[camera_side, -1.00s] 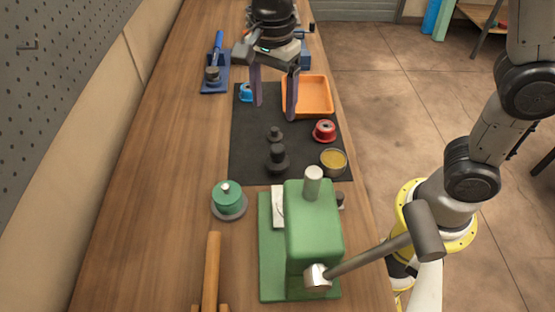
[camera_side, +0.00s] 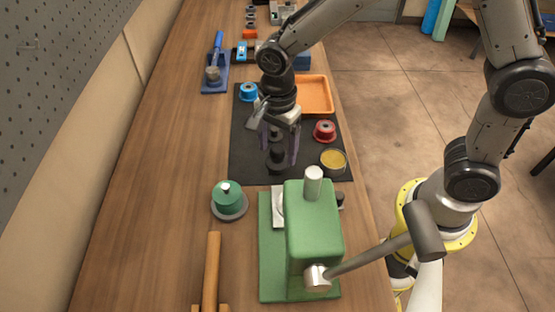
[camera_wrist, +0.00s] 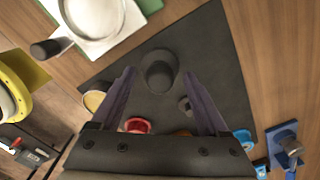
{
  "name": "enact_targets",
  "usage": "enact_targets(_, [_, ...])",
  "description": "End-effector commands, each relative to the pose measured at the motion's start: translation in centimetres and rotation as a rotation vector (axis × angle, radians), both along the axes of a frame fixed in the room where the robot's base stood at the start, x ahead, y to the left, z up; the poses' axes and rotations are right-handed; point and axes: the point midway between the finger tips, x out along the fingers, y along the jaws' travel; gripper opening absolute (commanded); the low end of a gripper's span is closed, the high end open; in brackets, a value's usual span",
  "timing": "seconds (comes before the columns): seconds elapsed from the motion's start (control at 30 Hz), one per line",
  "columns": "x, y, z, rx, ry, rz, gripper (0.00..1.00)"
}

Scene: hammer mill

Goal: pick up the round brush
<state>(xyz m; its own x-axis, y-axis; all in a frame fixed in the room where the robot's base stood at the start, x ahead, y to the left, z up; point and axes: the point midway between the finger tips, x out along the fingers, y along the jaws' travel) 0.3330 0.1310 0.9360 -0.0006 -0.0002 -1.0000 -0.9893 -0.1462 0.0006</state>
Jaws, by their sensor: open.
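The likeliest round brush (camera_side: 213,75) is a short grey round piece by a blue handle on a blue plate, at the upper left of the side view. It shows at the lower right of the wrist view (camera_wrist: 291,146). I cannot be certain that it is the brush. My gripper (camera_side: 279,152) is open and points down over the black mat (camera_side: 240,150), well away from that piece. Between and below my fingers is a dark stepped round piece (camera_side: 277,163), also seen in the wrist view (camera_wrist: 159,75). Contact with it cannot be told.
A red cup-like piece (camera_side: 325,130), a yellow-topped round tin (camera_side: 333,161) and an orange tray (camera_side: 316,95) lie to the right. A green press (camera_side: 313,225) and green round piece (camera_side: 228,197) stand nearer.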

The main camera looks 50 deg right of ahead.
Motion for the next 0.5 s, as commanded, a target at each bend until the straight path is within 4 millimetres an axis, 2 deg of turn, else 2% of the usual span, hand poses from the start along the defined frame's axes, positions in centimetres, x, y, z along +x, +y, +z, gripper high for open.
enact_targets(0.1, [-0.03,0.0,-0.63,0.0,0.001,0.0,0.78])
enact_targets(0.3, [-0.01,0.01,-0.64,0.0,0.0,0.0,0.78])
enact_targets(0.5, [0.0,0.01,-0.61,0.0,-0.001,0.0,0.42])
